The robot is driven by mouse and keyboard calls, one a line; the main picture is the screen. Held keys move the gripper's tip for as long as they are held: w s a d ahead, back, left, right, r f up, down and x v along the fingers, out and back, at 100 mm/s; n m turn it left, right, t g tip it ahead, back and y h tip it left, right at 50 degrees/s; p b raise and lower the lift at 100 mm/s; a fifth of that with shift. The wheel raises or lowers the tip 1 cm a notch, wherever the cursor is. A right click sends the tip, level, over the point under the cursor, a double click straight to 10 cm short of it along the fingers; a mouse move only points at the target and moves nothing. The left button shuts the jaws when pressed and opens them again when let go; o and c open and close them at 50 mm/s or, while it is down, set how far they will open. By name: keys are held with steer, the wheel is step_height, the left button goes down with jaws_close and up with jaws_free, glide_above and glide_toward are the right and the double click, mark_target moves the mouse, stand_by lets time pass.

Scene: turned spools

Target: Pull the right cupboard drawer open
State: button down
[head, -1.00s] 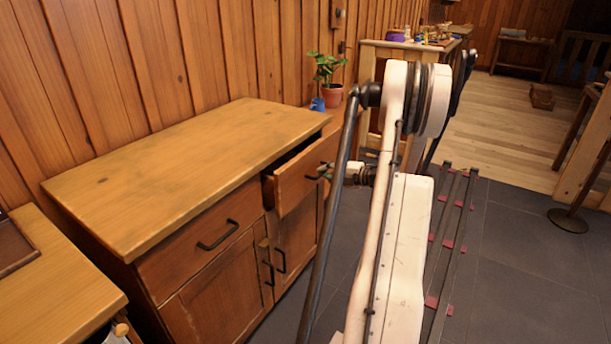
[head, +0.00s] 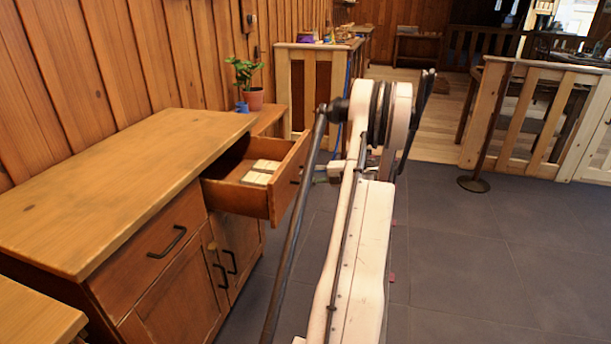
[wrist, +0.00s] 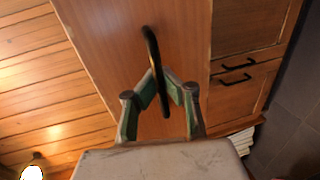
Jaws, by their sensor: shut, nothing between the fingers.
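The wooden cupboard (head: 110,150) stands against the plank wall. Its right drawer (head: 285,184) is well open, with pale blocks (head: 262,171) inside. In the wrist view the drawer's front (wrist: 185,35) fills the upper middle, with its black bar handle (wrist: 151,45) running nearly upright in the picture. My gripper (wrist: 160,82) is shut, its fingertips close together at the handle's lower part. I cannot tell whether they touch it. In the head view my arm largely hides the gripper and the handle.
The left drawer, with a black handle (head: 168,243), and the doors below are shut. A potted plant (head: 249,85) and a small blue item stand beyond the cupboard.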

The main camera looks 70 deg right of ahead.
stand_by(0.3)
steer(key=c, duration=1.8)
jaws_free()
steer(key=shift+s, duration=0.1)
steer(key=v, duration=1.2)
